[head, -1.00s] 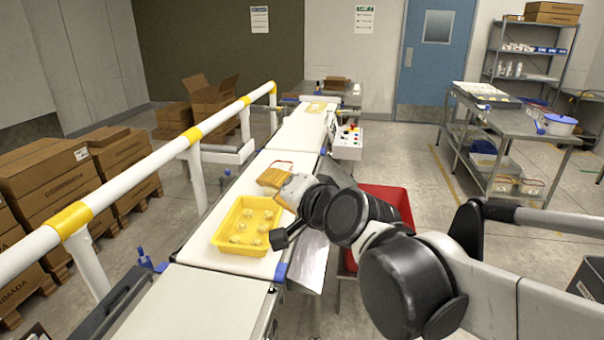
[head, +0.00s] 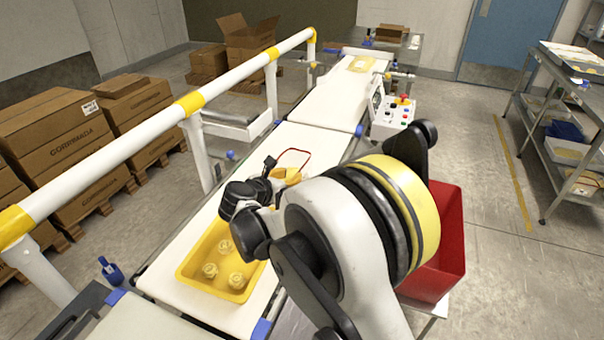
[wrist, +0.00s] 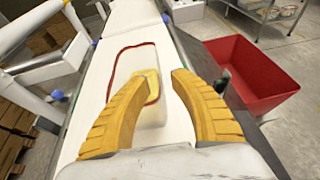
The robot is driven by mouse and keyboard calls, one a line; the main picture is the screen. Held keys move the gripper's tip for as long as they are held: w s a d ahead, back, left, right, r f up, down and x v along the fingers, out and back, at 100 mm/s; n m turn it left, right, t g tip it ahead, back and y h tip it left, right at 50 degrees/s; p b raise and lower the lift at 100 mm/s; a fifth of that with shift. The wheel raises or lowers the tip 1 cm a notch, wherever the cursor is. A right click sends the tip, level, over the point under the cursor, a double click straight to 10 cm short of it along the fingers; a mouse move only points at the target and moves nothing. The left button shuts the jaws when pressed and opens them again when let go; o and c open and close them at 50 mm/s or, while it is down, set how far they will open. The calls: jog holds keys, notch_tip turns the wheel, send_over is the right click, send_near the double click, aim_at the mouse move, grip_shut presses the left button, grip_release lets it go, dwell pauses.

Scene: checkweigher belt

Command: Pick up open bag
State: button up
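The open bag (wrist: 151,108) is a flat, clear bag with a red edge and a pale yellow patch, lying on the white belt (wrist: 96,105) in the wrist view. In the head view its red rim (head: 306,152) shows just beyond my gripper, and my wrist hides much of the rest. My gripper (wrist: 160,75) has two yellow fingers, spread apart, with the bag's yellow part between and beneath them. I cannot tell whether the fingers touch it. In the head view my gripper (head: 283,172) is partly hidden.
A yellow tray (head: 190,270) with several pale yellow pieces sits on the belt nearer me. A red bin (head: 452,235) stands right of the belt. A control box (head: 393,120) and another bag (head: 361,64) are farther along. A white rail (head: 150,122) runs along the left.

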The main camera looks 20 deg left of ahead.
jog(key=b+x, duration=0.1)
jog(key=x, duration=0.4)
jog(key=b+x, duration=0.2)
jog(key=x, duration=0.3)
jog(key=shift+a+r, duration=0.1)
jog(key=shift+a, duration=0.15)
jog(key=shift+r, duration=0.15)
grip_shut()
